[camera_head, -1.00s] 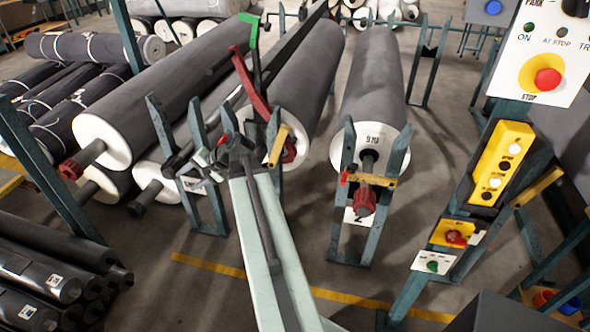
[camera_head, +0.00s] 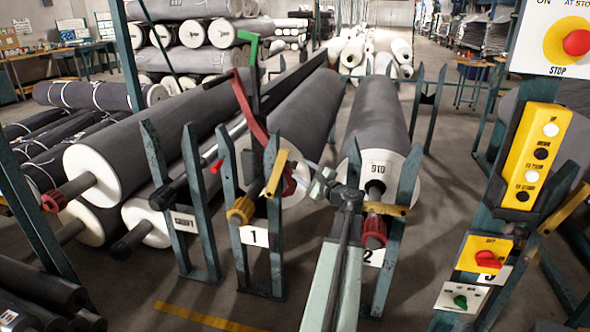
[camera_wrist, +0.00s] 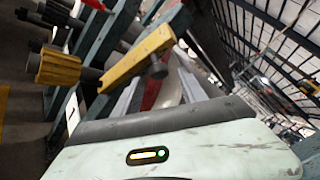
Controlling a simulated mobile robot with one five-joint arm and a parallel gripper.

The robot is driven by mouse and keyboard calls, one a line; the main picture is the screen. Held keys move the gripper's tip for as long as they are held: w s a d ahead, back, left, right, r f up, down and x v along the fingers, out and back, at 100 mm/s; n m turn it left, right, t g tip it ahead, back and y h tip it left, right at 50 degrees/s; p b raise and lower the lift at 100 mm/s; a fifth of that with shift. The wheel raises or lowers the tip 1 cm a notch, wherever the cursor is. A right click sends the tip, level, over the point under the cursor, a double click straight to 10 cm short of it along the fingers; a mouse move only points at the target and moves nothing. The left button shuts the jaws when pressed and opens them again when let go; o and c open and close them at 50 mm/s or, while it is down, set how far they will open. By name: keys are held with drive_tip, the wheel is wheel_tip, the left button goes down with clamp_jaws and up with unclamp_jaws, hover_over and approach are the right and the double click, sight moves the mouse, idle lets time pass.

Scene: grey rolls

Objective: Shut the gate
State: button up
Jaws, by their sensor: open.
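A yellow gate bar (camera_head: 277,173) on stand 1 (camera_head: 246,160) is tilted up steeply, swung clear of the stand's opening. It looms close in the wrist view (camera_wrist: 138,60), with a dark pin at its end. On stand 2 (camera_head: 407,180), a similar yellow bar (camera_head: 385,209) lies level across the front. My gripper (camera_head: 318,183) is open and empty, just right of the raised bar, between the two stands. In the wrist view its fingers (camera_wrist: 162,85) point towards the far side of the bar; contact cannot be told.
A yellow knob (camera_head: 240,210) sits at stand 1, and a red one (camera_head: 373,232) at stand 2. A long red lever (camera_head: 250,108) rises behind stand 1. Large grey rolls (camera_head: 160,110) fill the back. A control post with a yellow button box (camera_head: 531,158) stands at right.

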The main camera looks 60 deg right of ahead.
drive_tip(key=x, duration=0.4)
drive_tip(key=shift+w, duration=0.1)
clamp_jaws()
drive_tip(key=shift+d, duration=0.1)
idle(1.1)
